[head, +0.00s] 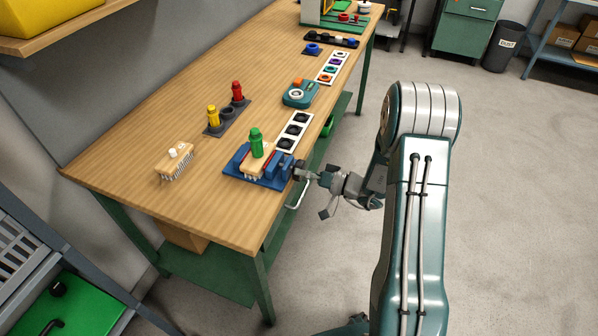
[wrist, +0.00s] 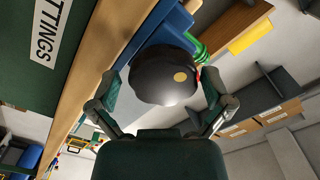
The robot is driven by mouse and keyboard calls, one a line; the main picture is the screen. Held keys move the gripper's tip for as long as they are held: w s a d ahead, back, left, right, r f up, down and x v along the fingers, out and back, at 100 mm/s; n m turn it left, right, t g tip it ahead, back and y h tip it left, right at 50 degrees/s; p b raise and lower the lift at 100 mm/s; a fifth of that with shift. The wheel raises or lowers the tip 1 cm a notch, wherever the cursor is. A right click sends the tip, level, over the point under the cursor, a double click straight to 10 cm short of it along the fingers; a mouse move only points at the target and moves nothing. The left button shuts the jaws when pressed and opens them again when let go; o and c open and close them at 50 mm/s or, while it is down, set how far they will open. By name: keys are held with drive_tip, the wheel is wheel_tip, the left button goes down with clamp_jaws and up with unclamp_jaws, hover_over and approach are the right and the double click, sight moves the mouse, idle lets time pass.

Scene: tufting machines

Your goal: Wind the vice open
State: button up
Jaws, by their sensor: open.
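The blue vice (head: 240,172) stands near the front right edge of the table. A wooden block (head: 257,161) with a green bottle-like piece (head: 256,143) on top sits between its jaws. The vice's dark round knob (head: 299,170) faces the table edge; in the wrist view the knob (wrist: 165,76) fills the middle and bears a yellow dot. My gripper (head: 311,174) is at the knob, just off the table edge. In the wrist view my gripper (wrist: 161,84) is open, with one finger on each side of the knob. Whether the fingers touch it is unclear.
A wooden brush-like block (head: 174,162) lies left of the vice. A grey holder (head: 229,118) with yellow and red pieces stands behind it. A white strip with dark discs (head: 294,131) and a teal device (head: 300,94) lie farther along the table.

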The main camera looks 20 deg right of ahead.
drive_tip(key=v, duration=1.1)
drive_tip(key=shift+s, duration=0.15)
drive_tip(key=s+a+r+n+g+h, duration=0.2)
drive_tip(key=s+a+r+g+h, duration=0.3)
drive_tip(key=s+a+r+g, duration=0.6)
drive_tip(key=s+d+r+m+t+h, duration=0.1)
drive_tip(key=s+r+m+t+h, duration=0.2)
drive_tip(key=s+r+t+h, duration=0.3)
drive_tip(key=s+r+h, duration=0.3)
drive_tip(key=r, duration=0.1)
drive_tip(key=shift+s+d+h, duration=0.2)
drive_tip(key=shift+d+h, duration=0.1)
drive_tip(key=shift+d, duration=0.05)
